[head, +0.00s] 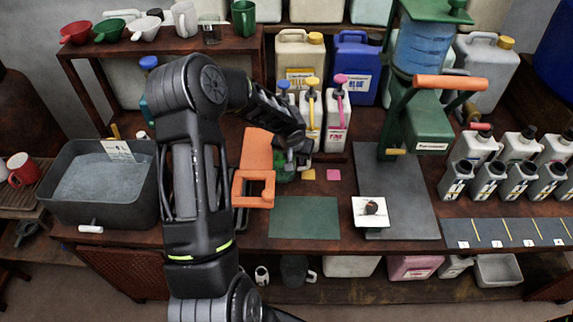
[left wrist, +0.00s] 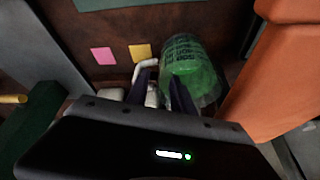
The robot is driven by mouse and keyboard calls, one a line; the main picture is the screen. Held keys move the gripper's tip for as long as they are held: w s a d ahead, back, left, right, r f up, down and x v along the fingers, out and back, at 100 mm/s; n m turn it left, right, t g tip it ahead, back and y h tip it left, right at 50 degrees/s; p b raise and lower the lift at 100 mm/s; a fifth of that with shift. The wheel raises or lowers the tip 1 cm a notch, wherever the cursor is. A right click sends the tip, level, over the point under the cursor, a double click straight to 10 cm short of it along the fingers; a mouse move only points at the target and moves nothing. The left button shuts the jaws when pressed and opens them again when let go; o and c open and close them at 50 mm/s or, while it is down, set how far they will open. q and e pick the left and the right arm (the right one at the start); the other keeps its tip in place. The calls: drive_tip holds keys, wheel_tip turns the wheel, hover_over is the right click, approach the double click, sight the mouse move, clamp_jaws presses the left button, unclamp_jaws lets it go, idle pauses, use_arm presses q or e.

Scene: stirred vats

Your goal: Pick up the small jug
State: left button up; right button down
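The small jug (left wrist: 190,68) is a clear measuring jug with dark printed marks and green contents or tint. It stands on the wooden bench in the left wrist view. Its pale handle (left wrist: 145,69) points toward my left gripper (left wrist: 162,88). The two dark fingers are apart, with part of the handle showing between them; a gap seems to remain. In the head view, my left gripper (head: 297,158) is low over the bench and hides most of the jug, leaving a green patch (head: 285,168). My right gripper is not in view.
An orange stand (head: 256,148) is close beside the jug. Yellow (head: 308,174) and pink (head: 334,175) squares lie nearby. Pump bottles (head: 338,120) stand behind. A green mat (head: 304,218) is clear in front; a green press (head: 418,125) stands right, a grey basin (head: 90,205) left.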

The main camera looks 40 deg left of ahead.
use_arm(q)
clamp_jaws()
idle(1.4)
